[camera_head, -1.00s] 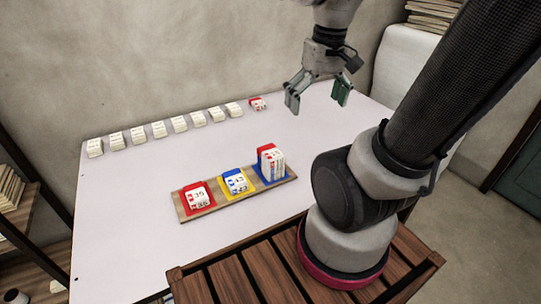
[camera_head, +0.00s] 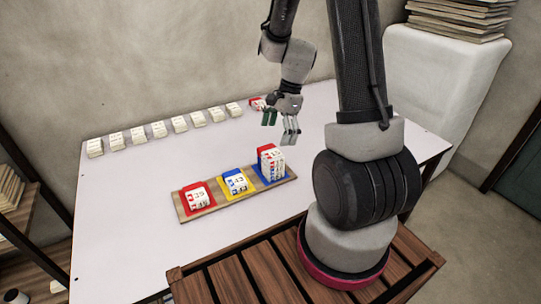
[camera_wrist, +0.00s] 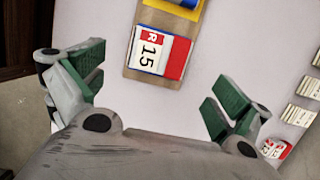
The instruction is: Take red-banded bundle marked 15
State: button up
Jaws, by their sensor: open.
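The red-banded bundle marked 15 (camera_wrist: 150,52) shows face up in the wrist view, with an R tag and a red end. It appears to be the top of the tall stack (camera_head: 272,151) on the blue pad (camera_head: 288,174) at the right end of the wooden board (camera_head: 216,206). My gripper (camera_head: 280,127) is open and empty, above the table behind this stack. In the wrist view the bundle lies beyond and between the green-padded fingers (camera_wrist: 152,92), touching neither.
A bundle (camera_head: 198,196) sits on the red pad and another (camera_head: 236,182) on the yellow pad. Several white bundles (camera_head: 159,130) line the back, ending in a red-marked one (camera_head: 257,103). The table's left and front (camera_head: 120,220) are clear.

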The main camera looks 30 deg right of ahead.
aim_at(271, 151)
jog(key=x, duration=0.6)
jog(key=shift+a+f, duration=0.15)
jog(key=shift+a, duration=0.1)
jog(key=c, duration=1)
